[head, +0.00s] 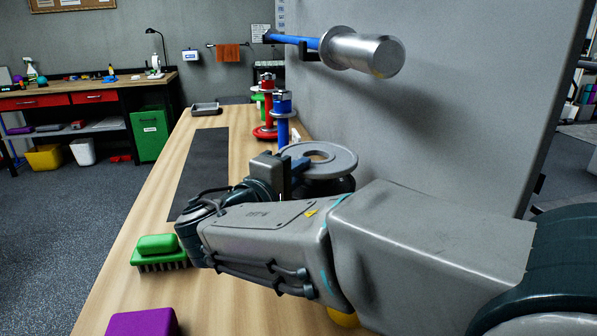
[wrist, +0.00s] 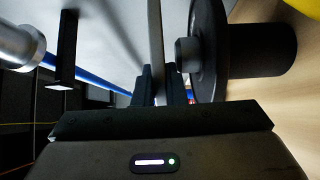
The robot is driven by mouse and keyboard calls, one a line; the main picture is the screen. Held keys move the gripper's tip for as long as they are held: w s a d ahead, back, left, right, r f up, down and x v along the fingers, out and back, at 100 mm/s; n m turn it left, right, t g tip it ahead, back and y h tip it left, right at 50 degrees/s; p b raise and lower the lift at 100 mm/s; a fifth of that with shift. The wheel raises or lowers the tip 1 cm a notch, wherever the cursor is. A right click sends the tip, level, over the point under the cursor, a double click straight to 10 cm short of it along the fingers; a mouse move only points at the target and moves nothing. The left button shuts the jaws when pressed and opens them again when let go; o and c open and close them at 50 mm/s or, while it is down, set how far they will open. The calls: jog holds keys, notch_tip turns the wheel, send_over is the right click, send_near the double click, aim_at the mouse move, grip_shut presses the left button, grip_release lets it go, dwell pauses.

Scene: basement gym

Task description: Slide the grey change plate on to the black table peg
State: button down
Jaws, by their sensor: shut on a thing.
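The grey change plate (head: 345,163) is a flat ring with a round centre hole, held about level in the head view. My gripper (head: 293,170) is shut on its left rim. In the wrist view the plate (wrist: 155,35) shows edge-on between the fingers (wrist: 154,88). The black table peg (head: 335,186) is partly hidden under the plate in the head view. In the wrist view the peg (wrist: 183,54) has a short stub, a wide disc and a thick body. The stub's tip is a small gap from the plate; whether the hole lines up is hidden.
A blue post (head: 282,128) and a red post (head: 265,128) stand behind the plate. A wall-mounted bar with a metal sleeve (head: 345,50) juts out above. A green brush (head: 158,252) and purple block (head: 143,322) lie nearer. The black mat (head: 207,155) is clear.

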jog(key=shift+f+b, duration=1.4)
jog(key=shift+b, duration=0.2)
jog(key=shift+f, duration=0.15)
jog(key=shift+f, duration=0.1)
jog(key=shift+f+b, duration=0.75)
jog(key=shift+b, duration=0.1)
jog(key=shift+s+f, duration=0.1)
jog(key=shift+f, duration=0.05)
notch_tip(320, 180, up, 7)
jog(key=p, duration=0.6)
jog(key=shift+f, duration=0.2)
notch_tip(320, 180, up, 4)
jog(key=p, duration=0.9)
jog(key=shift+r, duration=0.2)
